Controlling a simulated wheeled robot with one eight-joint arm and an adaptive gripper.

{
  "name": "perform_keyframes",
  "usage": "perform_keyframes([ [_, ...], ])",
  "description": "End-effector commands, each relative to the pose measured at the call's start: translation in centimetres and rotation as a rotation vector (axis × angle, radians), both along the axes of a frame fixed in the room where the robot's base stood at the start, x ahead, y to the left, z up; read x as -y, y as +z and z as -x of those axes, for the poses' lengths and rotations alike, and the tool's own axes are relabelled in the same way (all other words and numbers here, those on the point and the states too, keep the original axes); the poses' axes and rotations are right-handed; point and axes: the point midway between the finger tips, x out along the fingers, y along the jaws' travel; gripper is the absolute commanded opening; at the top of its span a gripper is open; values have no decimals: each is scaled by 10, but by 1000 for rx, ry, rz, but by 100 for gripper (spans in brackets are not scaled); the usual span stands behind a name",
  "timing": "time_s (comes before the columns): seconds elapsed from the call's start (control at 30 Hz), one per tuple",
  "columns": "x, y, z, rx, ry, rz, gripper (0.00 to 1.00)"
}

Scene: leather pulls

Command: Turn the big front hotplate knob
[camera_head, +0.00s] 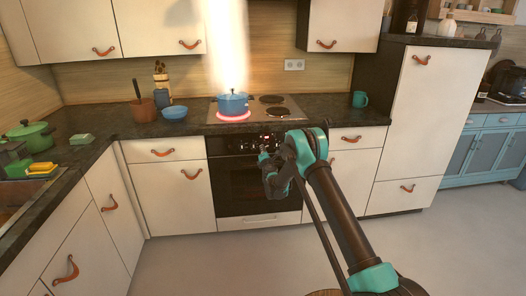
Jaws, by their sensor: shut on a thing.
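The black oven control panel (231,145) sits at the front of the stove, under the worktop, with small knobs and a red lit display (268,139). My gripper (263,157) is at this panel, just right of its middle, and is shut on a knob there. The knob is mostly hidden by my gripper, and its turn angle cannot be seen. The front left hotplate (234,117) glows red. A blue pot (233,103) stands on the hob, over or just behind the glowing plate. A bright pale column (226,45) rises above the pot.
Two dark hotplates (273,112) are bare on the right of the hob (296,104). A blue bowl (173,113), a brown pot (143,110) and a teal mug (360,99) stand on the dark worktop. The oven door (235,187) is closed. Floor is clear in front.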

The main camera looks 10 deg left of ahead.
Motion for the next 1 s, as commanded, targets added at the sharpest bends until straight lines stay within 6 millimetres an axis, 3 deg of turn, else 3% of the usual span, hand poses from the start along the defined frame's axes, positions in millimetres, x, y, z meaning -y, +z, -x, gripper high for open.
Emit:
perform_keyframes([
  [0.57,-1,-1,1,9,2,32,0],
  [0.6,-1,-1,1,9,2,32,13],
  [0.73,-1,-1,1,9,2,32,30],
  [1.0,0,-1,0,9,1,32,32],
])
